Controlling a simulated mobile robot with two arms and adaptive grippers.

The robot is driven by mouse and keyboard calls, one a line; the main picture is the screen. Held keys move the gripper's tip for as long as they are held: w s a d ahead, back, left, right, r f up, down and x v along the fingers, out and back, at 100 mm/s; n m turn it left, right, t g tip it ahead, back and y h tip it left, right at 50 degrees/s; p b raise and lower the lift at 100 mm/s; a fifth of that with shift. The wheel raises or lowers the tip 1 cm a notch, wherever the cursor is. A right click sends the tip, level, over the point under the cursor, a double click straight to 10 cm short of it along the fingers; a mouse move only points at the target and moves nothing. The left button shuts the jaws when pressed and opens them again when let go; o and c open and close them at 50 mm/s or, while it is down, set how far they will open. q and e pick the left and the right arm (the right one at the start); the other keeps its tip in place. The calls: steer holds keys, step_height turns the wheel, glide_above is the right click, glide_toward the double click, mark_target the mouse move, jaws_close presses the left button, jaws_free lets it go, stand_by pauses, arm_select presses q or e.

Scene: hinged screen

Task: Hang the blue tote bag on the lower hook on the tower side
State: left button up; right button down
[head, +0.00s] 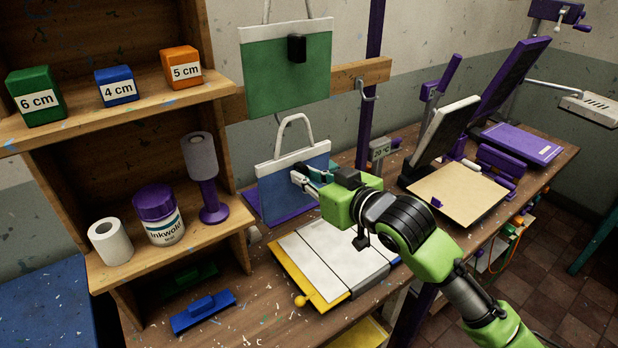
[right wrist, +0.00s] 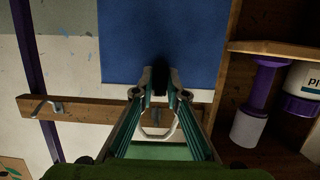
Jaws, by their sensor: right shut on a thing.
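The blue tote bag (head: 286,190), with a white top band and white loop handles (head: 297,130), hangs upright beside the wooden shelf tower (head: 235,150). My right gripper (head: 301,179) is shut on the dark tab on its front. In the right wrist view the gripper (right wrist: 158,88) is shut at the bag (right wrist: 150,40), with a handle loop (right wrist: 158,134) below the jaws. A small metal piece (head: 278,118) shows by the handle; I cannot tell whether the handle is around it. My left gripper is out of view.
A green tote bag (head: 287,75) hangs above the blue one. A wall rail (head: 345,78) carries a metal hook (head: 367,91). A yellow-edged board (head: 330,260) lies on the bench below. The tower's shelves hold labelled cubes, rolls and an ink jar (head: 160,214).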

steer(key=shift+w+a, duration=0.2)
stand_by(0.5)
steer(key=shift+f+x, duration=0.25)
steer(key=shift+x, duration=0.95)
steer(key=shift+f+b, duration=0.1)
steer(key=shift+b, duration=0.2)
steer(key=shift+x, duration=1.3)
steer(key=shift+f, duration=0.2)
steer(key=shift+s+d+f, duration=0.1)
steer(key=shift+f, duration=0.3)
steer(key=c, duration=2.1)
jaws_free()
steer(key=shift+c, duration=0.2)
steer(key=shift+o, duration=1.1)
